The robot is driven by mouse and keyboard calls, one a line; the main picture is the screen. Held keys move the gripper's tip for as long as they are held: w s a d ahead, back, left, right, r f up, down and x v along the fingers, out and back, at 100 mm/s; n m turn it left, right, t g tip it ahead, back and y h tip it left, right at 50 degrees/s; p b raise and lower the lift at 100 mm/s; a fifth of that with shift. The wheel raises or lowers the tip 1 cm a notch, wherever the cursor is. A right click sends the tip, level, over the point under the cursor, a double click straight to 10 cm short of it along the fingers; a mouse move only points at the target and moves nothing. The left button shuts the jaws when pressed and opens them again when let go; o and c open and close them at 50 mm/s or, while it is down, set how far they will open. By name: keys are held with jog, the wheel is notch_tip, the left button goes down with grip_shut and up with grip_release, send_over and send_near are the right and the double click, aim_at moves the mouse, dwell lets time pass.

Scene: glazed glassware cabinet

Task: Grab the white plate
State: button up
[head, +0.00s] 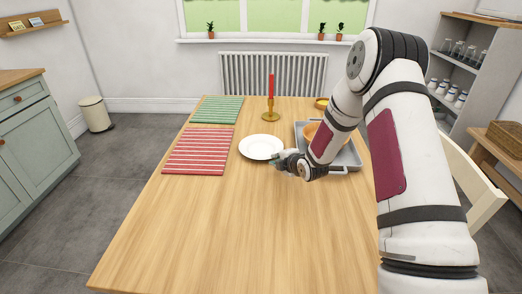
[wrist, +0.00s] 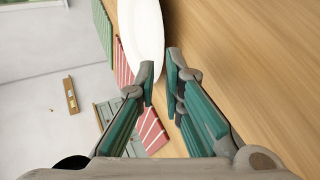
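The white plate (head: 261,147) lies on the wooden table, in front of the candle. In the wrist view the plate (wrist: 142,28) fills the top centre and its near rim reaches the left fingertip. My gripper (head: 279,158) is low over the table at the plate's right front rim. In the wrist view my gripper (wrist: 161,72) has its two fingers apart, with a gap between the tips. The rim is at or just beyond this gap; I cannot tell whether a finger touches it.
A red striped mat (head: 199,151) and a green one (head: 217,110) lie left of the plate. A red candle in a brass holder (head: 270,110) stands behind it. A grey tray (head: 350,157) with an orange bowl (head: 313,130) is at right. The table's front (head: 230,240) is clear.

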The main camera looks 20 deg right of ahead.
aim_at(268, 164)
jog(key=x, duration=0.7)
jog(key=shift+a+b, duration=0.15)
jog(key=shift+b, duration=0.15)
grip_shut()
jog(key=shift+r, duration=0.15)
